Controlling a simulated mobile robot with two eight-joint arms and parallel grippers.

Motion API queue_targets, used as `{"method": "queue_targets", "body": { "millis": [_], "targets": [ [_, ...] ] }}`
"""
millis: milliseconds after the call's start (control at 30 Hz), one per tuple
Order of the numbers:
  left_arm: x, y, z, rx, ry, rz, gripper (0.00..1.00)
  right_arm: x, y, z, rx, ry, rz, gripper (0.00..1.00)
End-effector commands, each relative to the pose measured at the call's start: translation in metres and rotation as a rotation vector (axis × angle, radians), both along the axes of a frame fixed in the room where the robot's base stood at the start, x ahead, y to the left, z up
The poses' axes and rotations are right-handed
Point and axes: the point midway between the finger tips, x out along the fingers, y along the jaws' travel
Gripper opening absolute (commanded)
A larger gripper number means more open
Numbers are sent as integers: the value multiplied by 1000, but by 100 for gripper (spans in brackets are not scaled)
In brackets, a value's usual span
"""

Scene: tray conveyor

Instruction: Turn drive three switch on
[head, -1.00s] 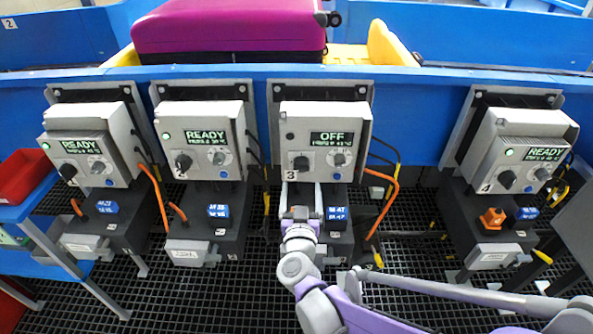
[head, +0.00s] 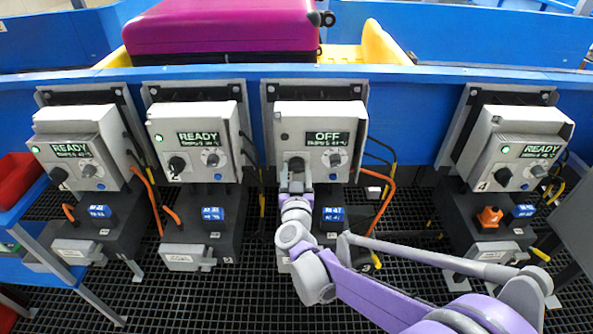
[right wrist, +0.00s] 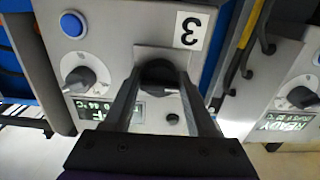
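The drive three box (head: 320,125) is grey, and its display (head: 327,139) reads OFF. Its black rotary switch (head: 297,164) sits low on the left of the front panel. My right gripper (head: 296,181) is just below and in front of that switch. In the right wrist view, which shows the panel upside down, the black switch (right wrist: 159,74) lies between the two fingertips of my right gripper (right wrist: 160,80). The fingers stand apart, one on each side of it; firm contact is not clear. The label 3 (right wrist: 190,30) is beside it. My left gripper is out of view.
Drive boxes one (head: 75,150), two (head: 195,140) and four (head: 520,150) show READY with green lamps. A grey knob (right wrist: 80,78) and a blue button (right wrist: 72,24) are on the drive three panel. Orange cables (head: 383,205) hang nearby. A magenta suitcase (head: 220,30) lies behind.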

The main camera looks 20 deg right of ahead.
Motion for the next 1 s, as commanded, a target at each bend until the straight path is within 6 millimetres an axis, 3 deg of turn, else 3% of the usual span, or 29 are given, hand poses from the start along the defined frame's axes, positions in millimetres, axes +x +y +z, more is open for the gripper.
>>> {"method": "queue_targets", "body": {
  "millis": [33,300,667,1000],
  "targets": [
    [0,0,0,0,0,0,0,0,0,0,0,0,0,46],
    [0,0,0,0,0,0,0,0,0,0,0,0,0,0],
    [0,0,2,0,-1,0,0,0,0,0,65,-19,0,0],
    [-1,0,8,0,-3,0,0,0,1,0,315,-91,0,0]
  ]
}}
